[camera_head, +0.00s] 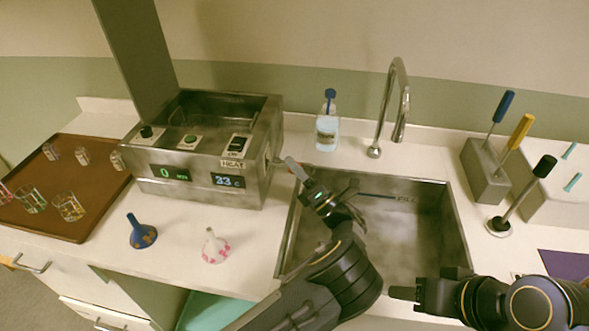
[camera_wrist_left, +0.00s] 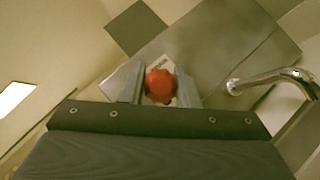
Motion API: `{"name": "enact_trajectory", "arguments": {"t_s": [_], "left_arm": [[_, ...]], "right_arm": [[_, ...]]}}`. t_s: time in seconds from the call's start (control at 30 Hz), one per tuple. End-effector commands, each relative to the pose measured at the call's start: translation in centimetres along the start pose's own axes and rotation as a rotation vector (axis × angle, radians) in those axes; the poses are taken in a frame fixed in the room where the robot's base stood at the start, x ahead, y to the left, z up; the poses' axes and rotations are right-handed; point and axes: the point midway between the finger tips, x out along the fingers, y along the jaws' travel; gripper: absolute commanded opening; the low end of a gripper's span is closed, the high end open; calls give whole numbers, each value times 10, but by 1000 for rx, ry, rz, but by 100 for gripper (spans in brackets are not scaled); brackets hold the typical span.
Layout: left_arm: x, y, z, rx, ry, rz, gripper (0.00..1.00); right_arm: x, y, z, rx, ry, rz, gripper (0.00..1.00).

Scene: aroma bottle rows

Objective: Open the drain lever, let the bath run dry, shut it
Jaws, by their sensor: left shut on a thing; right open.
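The steel bath (camera_head: 200,175) stands on the counter with its lid (camera_head: 137,50) raised. Its displays read 0 and 33, and its inside is only partly visible. My left gripper (camera_head: 298,173) is at the bath's right side wall. In the left wrist view, its fingers are shut on the red knob (camera_wrist_left: 160,86) of the drain lever. The lever's angle is mostly hidden by the gripper in the head view. My right gripper (camera_head: 404,293) is open and empty, low over the sink's front edge.
The sink (camera_head: 455,225) with its tap (camera_head: 402,100) lies right of the bath. A clear bottle (camera_head: 327,130) stands behind it. A brown tray (camera_head: 75,212) with several glass jars is at left.

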Motion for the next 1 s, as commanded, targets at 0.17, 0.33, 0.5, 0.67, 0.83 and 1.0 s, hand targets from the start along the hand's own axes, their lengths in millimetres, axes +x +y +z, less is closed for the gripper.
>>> {"name": "enact_trajectory", "arguments": {"t_s": [0.17,0.33,0.5,0.67,0.83,1.0], "left_arm": [[-2,-2,-1,10,-16,10,0],[-1,-2,-1,11,-18,11,0],[-1,-2,-1,11,-17,11,0],[-1,-2,-1,11,-17,11,47],[-1,-1,-1,10,-17,12,50],[-7,-2,-1,10,-18,11,50]], "right_arm": [[3,1,1,0,0,0,48],[3,1,1,0,0,0,48],[3,1,1,0,0,0,48],[3,1,1,0,0,0,48],[2,1,1,0,0,0,48],[5,2,2,0,0,0,48]]}}
